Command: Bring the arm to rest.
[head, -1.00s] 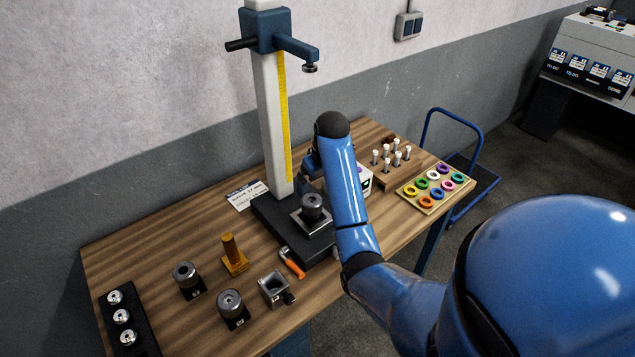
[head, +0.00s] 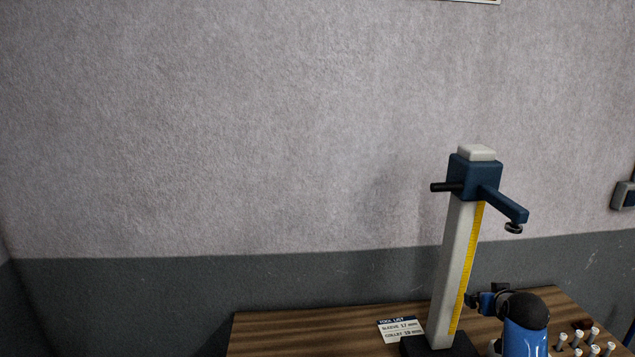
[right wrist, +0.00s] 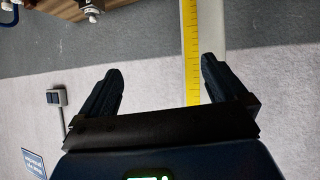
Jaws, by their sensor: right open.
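My right arm (head: 524,338) shows at the lower right of the head view, beside the measuring stand (head: 458,270) at the back of the wooden table. In the right wrist view, my right gripper (right wrist: 160,78) is open with its two dark fingers apart and nothing between them. The stand's column with its yellow scale (right wrist: 191,50) shows beyond the gap between the fingers. The fingertips are mostly hidden in the head view. My left gripper is in neither view.
The wooden table (head: 290,325) has a bare stretch at its back left. A printed card (head: 401,330) lies left of the stand's base. Several white-topped pins (head: 577,339) stand at the right. The stand's blue arm (head: 500,203) reaches out above my right arm. A wall switch (head: 624,195) is far right.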

